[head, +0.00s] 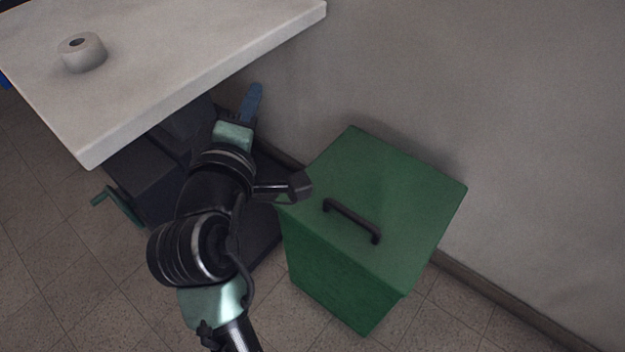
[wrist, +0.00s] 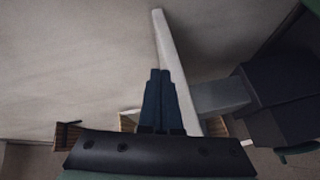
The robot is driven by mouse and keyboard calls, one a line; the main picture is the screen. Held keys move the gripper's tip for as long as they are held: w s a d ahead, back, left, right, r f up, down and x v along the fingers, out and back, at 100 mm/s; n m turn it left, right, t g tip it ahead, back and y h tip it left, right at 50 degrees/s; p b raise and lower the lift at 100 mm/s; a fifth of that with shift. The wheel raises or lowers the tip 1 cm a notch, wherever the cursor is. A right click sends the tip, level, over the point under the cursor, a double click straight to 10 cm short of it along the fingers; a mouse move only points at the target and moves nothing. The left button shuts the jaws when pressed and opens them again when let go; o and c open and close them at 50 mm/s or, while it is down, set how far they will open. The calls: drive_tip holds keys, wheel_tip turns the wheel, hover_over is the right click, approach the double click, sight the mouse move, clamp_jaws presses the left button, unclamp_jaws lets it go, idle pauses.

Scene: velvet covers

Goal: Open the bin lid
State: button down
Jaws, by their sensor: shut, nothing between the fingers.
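The green bin (head: 335,275) stands on the floor against the wall. Its flat green lid (head: 400,185) lies closed on top, with a black bar handle (head: 351,220) near the front edge. My gripper (head: 255,92) is to the left of the bin, by the wall and close to the counter's edge, pointing away from the lid. In the wrist view my gripper's two blue fingers (wrist: 164,92) are together with nothing between them. The bin does not show clearly in the wrist view.
A pale counter (head: 200,62) holds a white roll (head: 83,52) at the upper left. Dark boxy objects (head: 145,170) stand below the counter, beside my arm. The wall (head: 500,110) rises directly behind the bin. Tiled floor (head: 450,315) is open in front and to the right.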

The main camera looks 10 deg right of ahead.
drive_tip(key=s+d+f+n+g+h+p, duration=0.1)
drive_tip(key=s+f+n+g, duration=0.15)
drive_tip(key=f, duration=0.45)
drive_tip(key=s+f+n+g+h, duration=0.2)
drive_tip(key=s+f+n, duration=0.15)
drive_tip(key=f, duration=0.35)
drive_tip(key=n+g+h+p, duration=0.1)
drive_tip(key=n+g+h, duration=0.2)
drive_tip(key=n, duration=0.5)
approach(338, 236)
drive_tip(key=w+d+b, duration=0.1)
drive_tip(key=d, duration=0.1)
drive_tip(key=w+d+b, duration=0.1)
drive_tip(key=w+d, duration=0.1)
drive_tip(key=w+d+b, duration=0.1)
drive_tip(key=w+d, duration=0.1)
drive_tip(key=d, duration=0.1)
drive_tip(key=shift+f, duration=0.25)
drive_tip(key=shift+w+d, duration=0.25)
drive_tip(key=shift+d, duration=0.05)
drive_tip(key=shift+r, duration=0.1)
